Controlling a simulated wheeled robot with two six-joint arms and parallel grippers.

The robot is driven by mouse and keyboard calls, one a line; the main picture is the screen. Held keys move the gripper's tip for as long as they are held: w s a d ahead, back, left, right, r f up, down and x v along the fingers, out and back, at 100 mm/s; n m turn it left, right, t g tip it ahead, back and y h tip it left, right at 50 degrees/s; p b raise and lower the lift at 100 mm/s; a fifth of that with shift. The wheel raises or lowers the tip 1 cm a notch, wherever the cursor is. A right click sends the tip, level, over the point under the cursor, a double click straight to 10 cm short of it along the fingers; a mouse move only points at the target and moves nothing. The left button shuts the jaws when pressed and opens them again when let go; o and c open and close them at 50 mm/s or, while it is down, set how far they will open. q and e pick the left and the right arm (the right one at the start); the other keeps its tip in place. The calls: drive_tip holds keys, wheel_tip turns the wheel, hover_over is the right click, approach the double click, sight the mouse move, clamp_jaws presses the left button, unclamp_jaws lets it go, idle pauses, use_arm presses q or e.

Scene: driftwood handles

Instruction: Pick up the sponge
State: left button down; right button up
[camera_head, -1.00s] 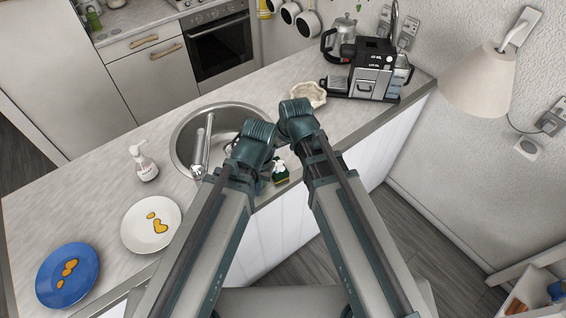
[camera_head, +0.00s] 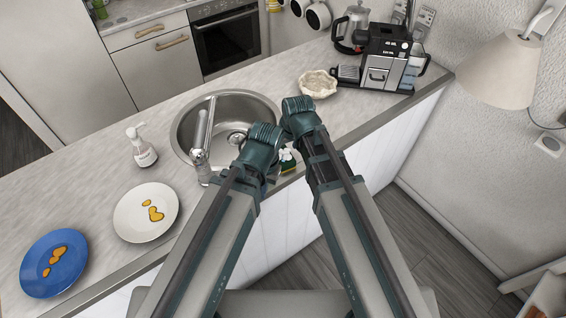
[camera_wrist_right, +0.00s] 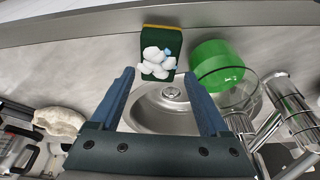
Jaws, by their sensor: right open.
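The sponge (camera_head: 288,167) is dark green with white foam on it. In the head view it sits at the counter's front edge by the sink, partly hidden by my arms. In the right wrist view the sponge (camera_wrist_right: 172,38) shows a yellow edge and lies beyond the fingertips, apart from them. My right gripper (camera_wrist_right: 157,74) is open, with nothing between its two blue fingers. In the head view both grippers are hidden behind my arm links.
The sink (camera_head: 178,122) with its tap (camera_head: 201,150) lies left of the sponge. A green and clear vessel (camera_wrist_right: 217,63) stands close to the sponge. A soap bottle (camera_head: 143,150), a white plate (camera_head: 128,222), a blue plate (camera_head: 40,284), a pale bowl (camera_head: 318,84) and a coffee machine (camera_head: 385,65) stand on the counter.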

sight(283, 156)
drive_tip(key=shift+b+x, duration=2.45)
drive_tip(key=shift+x, duration=0.1)
drive_tip(key=shift+s+f, duration=0.1)
drive_tip(key=shift+f, duration=0.2)
drive_tip(key=c, duration=1)
drive_tip(key=shift+r, duration=0.1)
wheel_tip(283, 156, up, 10)
drive_tip(key=p, duration=1)
drive_tip(key=shift+r, duration=0.25)
